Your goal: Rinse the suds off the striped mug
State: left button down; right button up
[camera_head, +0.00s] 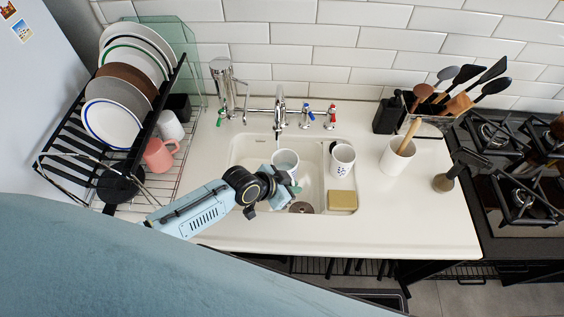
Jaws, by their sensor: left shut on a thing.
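My left gripper (277,186) reaches over the sink (238,150) from the lower left and is shut on a pale mug (285,161). The mug is in the sink area just below the tap (280,108), its open top facing up. Its lower part is hidden by my gripper, and stripes or suds on it are too small to make out. I cannot tell if water runs from the spout. A second white mug (343,160) with dark marks stands to the right, at the sink's right side. My right gripper is not in view.
A yellow sponge (342,200) lies by the sink's front right corner. A dish rack (150,120) with plates, a pink mug (160,154) and a white cup (170,125) stands left. A white crock (397,157) and the hob (520,180) are right. The front right counter is clear.

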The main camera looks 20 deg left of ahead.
pick_arm(q)
jog(key=shift+s+d+p, duration=1.4)
jog(key=shift+s+d, duration=0.6)
jog(key=shift+d, duration=0.2)
jog(key=shift+r, duration=0.1)
jog(key=s+d+r+p, duration=0.1)
jog(key=p, duration=0.1)
jog(key=s+d+r+p, duration=0.1)
jog(key=r+p, duration=0.1)
jog(key=shift+s+d+r+p, duration=0.1)
jog(key=shift+s+d+p, duration=0.1)
jog(key=shift+d+p, duration=0.2)
jog(key=shift+s+d+r+p, duration=0.35)
jog(key=shift+s+d+p, duration=0.05)
jog(key=shift+s+p, duration=0.15)
jog(key=shift+w, duration=0.1)
